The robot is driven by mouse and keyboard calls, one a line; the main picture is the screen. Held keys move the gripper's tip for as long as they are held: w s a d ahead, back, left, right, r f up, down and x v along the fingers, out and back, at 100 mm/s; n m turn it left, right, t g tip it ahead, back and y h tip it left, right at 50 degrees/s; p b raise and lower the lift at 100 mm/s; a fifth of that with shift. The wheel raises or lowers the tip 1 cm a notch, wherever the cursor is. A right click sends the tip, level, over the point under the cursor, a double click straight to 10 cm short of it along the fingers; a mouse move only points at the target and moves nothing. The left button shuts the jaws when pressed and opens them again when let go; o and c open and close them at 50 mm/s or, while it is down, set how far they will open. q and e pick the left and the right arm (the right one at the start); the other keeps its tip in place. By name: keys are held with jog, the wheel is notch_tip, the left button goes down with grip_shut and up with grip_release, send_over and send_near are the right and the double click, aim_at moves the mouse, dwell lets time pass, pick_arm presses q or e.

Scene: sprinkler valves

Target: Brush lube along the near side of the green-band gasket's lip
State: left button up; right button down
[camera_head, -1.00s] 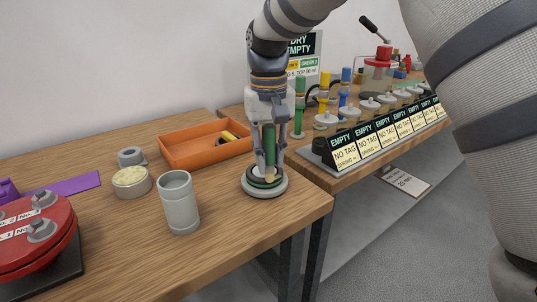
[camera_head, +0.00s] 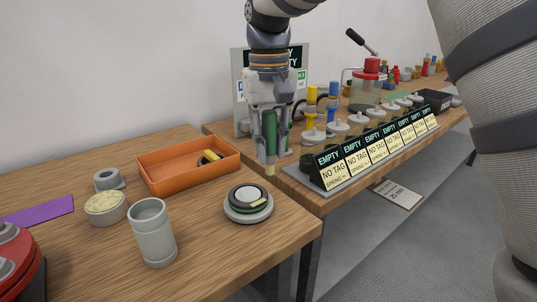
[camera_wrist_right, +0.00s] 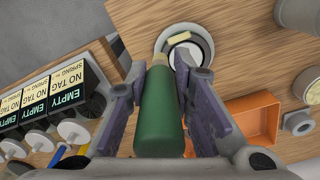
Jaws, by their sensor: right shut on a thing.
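My right gripper (camera_head: 271,150) is shut on an upright brush with a green handle (camera_head: 270,128) and a pale tip (camera_head: 270,169) pointing down. The brush tip is behind and right of the gasket, apart from it. A round tub with pale yellow contents (camera_head: 105,204) stands at left. My left gripper is not in view.
A grey cup (camera_head: 152,233) stands left of the gasket. An orange tray (camera_head: 187,168) is behind it. A second table holds a row of "EMPTY" tags (camera_head: 377,150) and several valves. A gap separates the tables at front.

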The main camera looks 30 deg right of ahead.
jog(key=shift+r, duration=1.2)
